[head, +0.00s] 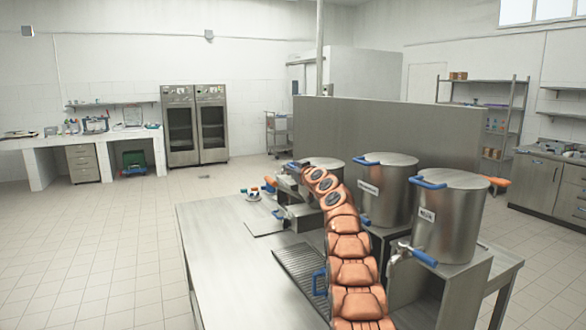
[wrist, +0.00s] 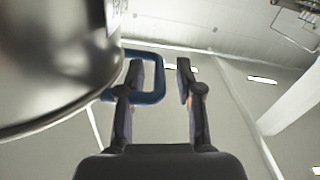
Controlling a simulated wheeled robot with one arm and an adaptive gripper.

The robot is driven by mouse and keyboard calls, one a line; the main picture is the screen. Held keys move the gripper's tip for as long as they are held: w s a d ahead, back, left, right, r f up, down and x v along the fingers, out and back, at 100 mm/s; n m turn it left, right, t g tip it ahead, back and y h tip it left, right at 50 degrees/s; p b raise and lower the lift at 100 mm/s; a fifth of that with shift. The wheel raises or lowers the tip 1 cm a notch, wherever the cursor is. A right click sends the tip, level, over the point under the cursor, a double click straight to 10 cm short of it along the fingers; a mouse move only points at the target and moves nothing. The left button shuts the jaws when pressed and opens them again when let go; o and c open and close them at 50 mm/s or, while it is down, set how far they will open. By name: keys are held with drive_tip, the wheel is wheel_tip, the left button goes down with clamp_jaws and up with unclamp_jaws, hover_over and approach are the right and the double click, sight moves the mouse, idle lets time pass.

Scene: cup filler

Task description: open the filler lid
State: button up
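Three steel filler pots with lids and blue handles stand in a row in the head view: a right one (head: 450,222), a middle one (head: 388,192) and a far one (head: 333,163) partly hidden by my arm. My arm reaches toward the far pot; my gripper is mostly hidden there. In the wrist view a shiny steel pot (wrist: 50,60) fills the left side, with a blue handle (wrist: 158,66) standing out from it. My gripper (wrist: 160,80) is open, its fingers on either side of the handle's outer bar. The left finger appears inside the loop. Contact cannot be told.
A drip grate (head: 300,272) lies along the steel counter (head: 228,262) below the pots. A tap with a blue lever (head: 424,257) juts from the right pot. A steel partition (head: 400,130) stands behind. The counter's left part is mostly clear.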

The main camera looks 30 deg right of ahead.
clamp_jaws()
drive_tip(key=shift+r, duration=0.25)
idle(0.5)
